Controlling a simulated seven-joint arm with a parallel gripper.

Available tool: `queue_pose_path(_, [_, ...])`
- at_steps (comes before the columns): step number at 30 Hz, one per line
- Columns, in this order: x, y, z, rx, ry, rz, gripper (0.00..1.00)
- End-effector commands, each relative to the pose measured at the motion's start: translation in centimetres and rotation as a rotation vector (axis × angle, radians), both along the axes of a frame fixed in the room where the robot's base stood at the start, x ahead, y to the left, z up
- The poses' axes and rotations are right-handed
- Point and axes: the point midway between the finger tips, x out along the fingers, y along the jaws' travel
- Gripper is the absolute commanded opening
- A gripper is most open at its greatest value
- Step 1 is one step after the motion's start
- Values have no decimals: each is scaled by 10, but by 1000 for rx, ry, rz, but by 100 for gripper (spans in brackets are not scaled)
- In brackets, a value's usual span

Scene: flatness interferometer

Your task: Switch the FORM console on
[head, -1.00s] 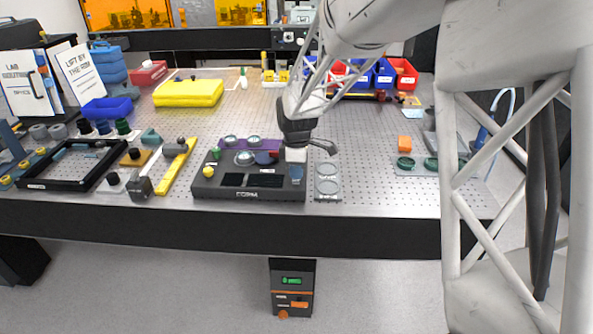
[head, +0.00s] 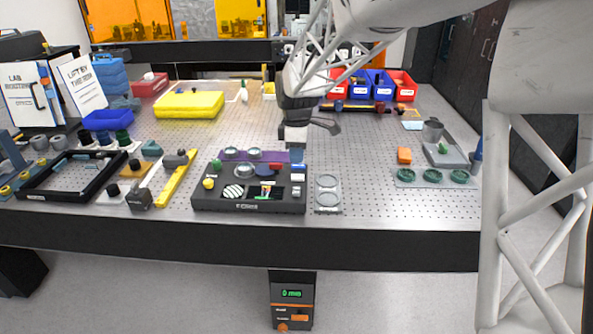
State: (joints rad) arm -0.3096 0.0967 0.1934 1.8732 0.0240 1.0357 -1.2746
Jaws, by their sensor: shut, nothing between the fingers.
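The FORM console (head: 213,203) is a dark grey box near the front edge of the bench, left of centre in the head view. Its left screen (head: 233,191) shows black and white stripes and its right screen (head: 264,192) shows coloured marks, so both are lit. A light blue and white control (head: 298,176) sits on its right side. A yellow knob (head: 208,184), a green knob and a red part stand on its top. My gripper (head: 296,146) is shut and empty, just above the console's back right corner and apart from the blue and white control.
A plate with two round recesses (head: 327,191) lies right of the console. A yellow bar (head: 175,181) and a black frame (head: 40,193) lie left. Bins (head: 402,86) stand behind.

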Motion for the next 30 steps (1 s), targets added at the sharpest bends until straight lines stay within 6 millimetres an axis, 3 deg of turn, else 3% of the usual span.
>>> queue_pose_path(3, [2, 0, 19, 1, -3, 0, 0])
queue_pose_path(10, [3, 0, 41, 1, -2, 0, 0])
queue_pose_path(30, [-2, -6, 50, 0, -7, -25, 0])
